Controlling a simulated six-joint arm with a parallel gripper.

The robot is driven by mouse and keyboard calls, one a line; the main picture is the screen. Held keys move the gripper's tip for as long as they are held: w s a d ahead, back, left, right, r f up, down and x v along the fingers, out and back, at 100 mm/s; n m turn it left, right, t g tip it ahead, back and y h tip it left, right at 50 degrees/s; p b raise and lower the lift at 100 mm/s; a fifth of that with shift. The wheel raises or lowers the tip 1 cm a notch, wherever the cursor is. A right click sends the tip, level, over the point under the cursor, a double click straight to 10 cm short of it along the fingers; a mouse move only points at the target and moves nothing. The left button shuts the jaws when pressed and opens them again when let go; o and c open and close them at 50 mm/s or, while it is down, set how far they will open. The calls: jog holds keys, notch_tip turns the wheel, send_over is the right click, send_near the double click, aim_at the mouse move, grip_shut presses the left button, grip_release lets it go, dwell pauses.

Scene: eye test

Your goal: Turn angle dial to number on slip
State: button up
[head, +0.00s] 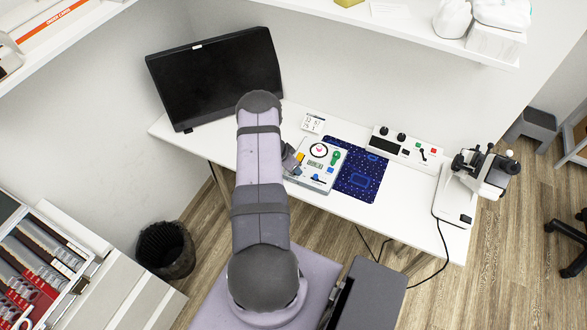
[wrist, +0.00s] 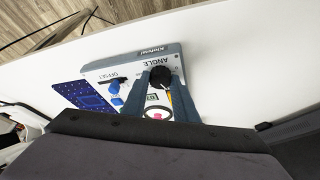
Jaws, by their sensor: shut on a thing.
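The white control panel (head: 314,182) lies on the desk in the head view, with a round gauge, a small display and coloured controls. In the wrist view, the panel (wrist: 177,57) appears upside down. Its black angle dial (wrist: 160,75), beside the word ANGLE, sits between the two blue-grey fingers of my gripper (wrist: 161,83), which is shut on it. In the head view my gripper (head: 291,159) is at the panel's left edge, and my arm hides part of that area. A white card (head: 312,123) with small dark figures stands behind the panel; I cannot read them surely.
A blue patterned mat (head: 361,178) lies right of the panel. A dark monitor (head: 215,78) stands at the back left. A blue offset control (wrist: 115,93) is near my fingers.

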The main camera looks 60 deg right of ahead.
jog(key=shift+d+m+b, duration=0.15)
jog(key=shift+m+b, duration=0.2)
jog(key=shift+m, duration=0.15)
jog(key=o, duration=1.1)
jog(key=shift+c, duration=0.2)
jog(key=b+v, duration=0.2)
jog(key=v, duration=0.5)
jog(key=shift+w+r, duration=0.2)
